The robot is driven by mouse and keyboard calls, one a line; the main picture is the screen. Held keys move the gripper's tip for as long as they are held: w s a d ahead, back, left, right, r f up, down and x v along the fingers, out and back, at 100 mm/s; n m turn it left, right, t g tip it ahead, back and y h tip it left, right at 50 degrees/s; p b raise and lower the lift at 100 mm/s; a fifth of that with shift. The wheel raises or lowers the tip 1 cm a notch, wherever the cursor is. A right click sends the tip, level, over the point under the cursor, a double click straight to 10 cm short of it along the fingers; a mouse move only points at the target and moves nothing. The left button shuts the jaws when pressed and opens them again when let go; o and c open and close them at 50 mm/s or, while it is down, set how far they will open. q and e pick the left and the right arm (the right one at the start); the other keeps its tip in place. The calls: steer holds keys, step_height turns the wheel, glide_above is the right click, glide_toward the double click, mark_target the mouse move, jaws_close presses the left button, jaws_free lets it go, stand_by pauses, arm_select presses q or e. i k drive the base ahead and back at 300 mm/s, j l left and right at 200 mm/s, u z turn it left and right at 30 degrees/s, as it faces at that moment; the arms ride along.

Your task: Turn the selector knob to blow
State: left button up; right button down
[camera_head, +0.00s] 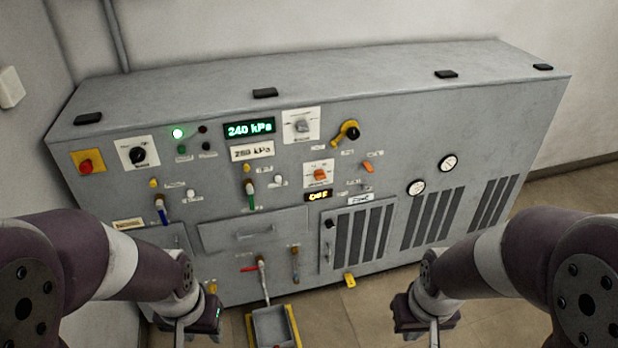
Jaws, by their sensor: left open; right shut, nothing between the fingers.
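Several knobs sit on the front of the grey cabinet. A grey selector knob (302,126) is on a white plate at the top middle. An orange selector knob (319,175) is on a white plate below it. A black round knob (139,155) is on a white plate at the left. Their lettering is too small to read, so I cannot tell which has a blow position. My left gripper (186,330) is open, low in front of the cabinet's left part. My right gripper (432,332) is shut and empty, low at the right. Neither touches a knob.
The grey cabinet (400,110) stands against the wall. A green display (249,128) reads 240 kPa; a small display (319,195) seems to read OFF. A yellow handle (345,132), a red button (86,167) and small valves stick out. A tray (272,328) stands on the floor.

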mark_target(303, 126)
steer(key=i+l, duration=0.4)
steer(key=i, duration=0.15)
steer(key=i+l, duration=0.4)
steer(key=i, duration=0.15)
